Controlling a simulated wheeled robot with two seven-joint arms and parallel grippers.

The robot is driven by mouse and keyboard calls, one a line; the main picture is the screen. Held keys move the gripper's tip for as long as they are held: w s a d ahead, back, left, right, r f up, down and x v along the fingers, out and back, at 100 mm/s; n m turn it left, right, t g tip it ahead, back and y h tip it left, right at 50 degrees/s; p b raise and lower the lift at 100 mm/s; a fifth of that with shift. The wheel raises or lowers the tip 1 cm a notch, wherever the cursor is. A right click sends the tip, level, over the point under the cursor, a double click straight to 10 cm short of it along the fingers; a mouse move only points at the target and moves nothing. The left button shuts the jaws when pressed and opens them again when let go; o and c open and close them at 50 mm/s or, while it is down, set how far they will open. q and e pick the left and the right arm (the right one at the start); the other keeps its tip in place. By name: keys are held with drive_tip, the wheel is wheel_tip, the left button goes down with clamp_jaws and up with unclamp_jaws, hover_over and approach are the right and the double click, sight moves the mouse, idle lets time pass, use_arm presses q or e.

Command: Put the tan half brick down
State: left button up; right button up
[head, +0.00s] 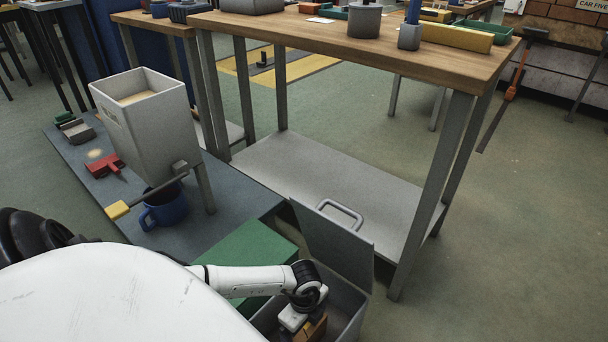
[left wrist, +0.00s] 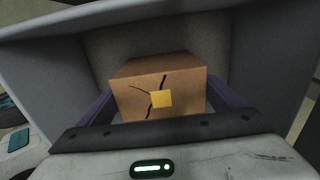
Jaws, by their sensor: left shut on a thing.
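The tan half brick (left wrist: 135,97) is between the two fingers of my left gripper (left wrist: 158,105) in the left wrist view. Its near face has dark crack lines and a yellow square. In the head view my left gripper (head: 308,322) is low inside an open grey box (head: 350,300), and part of the brick (head: 318,327) shows beside it. The box walls surround the brick in the left wrist view. I cannot tell whether the brick touches the box floor. My right gripper is not in view.
The box's raised lid (head: 328,233) has a handle and stands on the far side. A green block (head: 245,250) is left of the box. A blue mug (head: 165,208) and a pale hopper (head: 150,125) stand farther left. A wooden workbench (head: 340,38) stands behind. Floor at right is clear.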

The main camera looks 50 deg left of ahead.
use_arm(q)
drive_tip(key=shift+f, duration=0.1)
drive_tip(key=o, duration=1.4)
drive_tip(key=shift+c, duration=0.2)
drive_tip(key=shift+r, duration=0.4)
wheel_tip(320, 180, up, 5)
drive_tip(key=p, duration=0.3)
wheel_tip(320, 180, up, 6)
drive_tip(key=shift+f+p, duration=0.2)
drive_tip(key=shift+p, duration=0.95)
drive_tip(key=shift+r, duration=0.45)
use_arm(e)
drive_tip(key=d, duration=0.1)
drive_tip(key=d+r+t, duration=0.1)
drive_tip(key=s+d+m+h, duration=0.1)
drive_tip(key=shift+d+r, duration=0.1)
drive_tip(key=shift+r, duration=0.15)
use_arm(q)
drive_tip(key=shift+d, duration=0.1)
